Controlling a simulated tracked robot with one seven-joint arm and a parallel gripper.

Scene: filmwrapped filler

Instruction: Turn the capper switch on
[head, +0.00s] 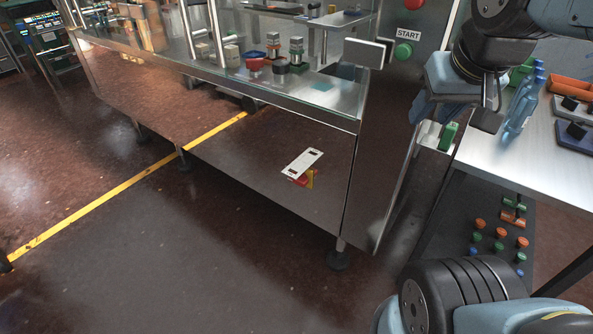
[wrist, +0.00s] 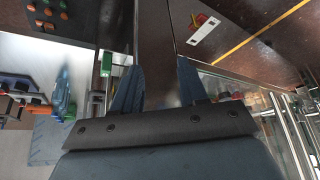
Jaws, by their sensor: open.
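A green button (head: 403,51) under a START sign is on the machine's upright panel. A work table (head: 490,148) with blue bottles (head: 527,100) and orange bins (head: 570,88) stands at the right. Orange, green and blue caps (head: 497,243) lie below it. The floor before the cabinet is clear.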

